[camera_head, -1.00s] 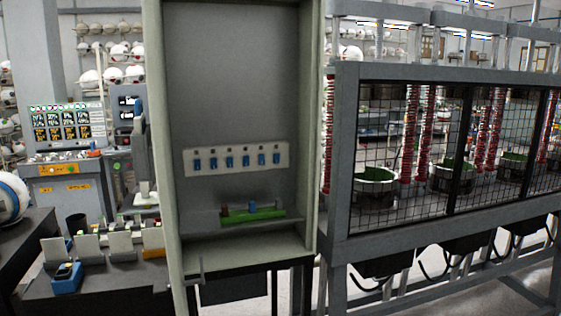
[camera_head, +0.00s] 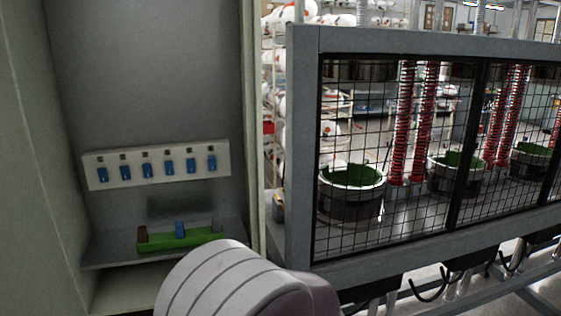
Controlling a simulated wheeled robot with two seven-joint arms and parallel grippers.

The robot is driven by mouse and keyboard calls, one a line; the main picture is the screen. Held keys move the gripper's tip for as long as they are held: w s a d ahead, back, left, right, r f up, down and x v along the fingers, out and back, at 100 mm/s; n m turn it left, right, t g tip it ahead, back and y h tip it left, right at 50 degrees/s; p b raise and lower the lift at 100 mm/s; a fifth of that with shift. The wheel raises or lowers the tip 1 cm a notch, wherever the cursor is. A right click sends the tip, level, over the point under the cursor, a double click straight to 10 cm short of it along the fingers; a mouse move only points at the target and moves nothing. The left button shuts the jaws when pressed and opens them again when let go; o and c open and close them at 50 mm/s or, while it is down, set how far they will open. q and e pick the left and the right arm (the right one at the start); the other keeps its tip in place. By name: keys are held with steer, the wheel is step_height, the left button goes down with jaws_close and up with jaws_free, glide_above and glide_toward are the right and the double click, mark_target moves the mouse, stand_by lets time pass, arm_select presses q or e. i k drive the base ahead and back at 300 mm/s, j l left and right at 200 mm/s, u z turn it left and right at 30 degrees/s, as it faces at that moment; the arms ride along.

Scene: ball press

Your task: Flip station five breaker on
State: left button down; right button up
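A pale breaker panel (camera_head: 156,164) is fixed to the back wall of an open grey cabinet (camera_head: 140,70) at the left. It carries a row of several blue breaker switches, each with a small dark square above it. The fifth from the left (camera_head: 190,165) is blue like the others and looks to sit at a similar height. Whether each switch is on or off is too small to tell. A white rounded link of my own arm shows at the bottom centre, in front of the cabinet's lower edge. Neither gripper is in view.
A green block (camera_head: 180,240) with a brown, a blue and a grey piece lies on the cabinet's shelf below the panel. A grey-framed mesh cage (camera_head: 300,150) with red springs and green-lined bowls (camera_head: 352,178) stands to the right. The cabinet front is open.

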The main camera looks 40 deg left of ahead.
mark_target(191, 167)
steer(key=i+u, duration=0.45)
steer(key=i+l+u, duration=0.25)
steer(key=u, duration=0.2)
steer(key=i+l+u, duration=0.1)
steer(key=i+u, duration=0.3)
steer(key=i+l+u, duration=0.2)
steer(key=i+u, duration=0.25)
steer(key=k, duration=0.1)
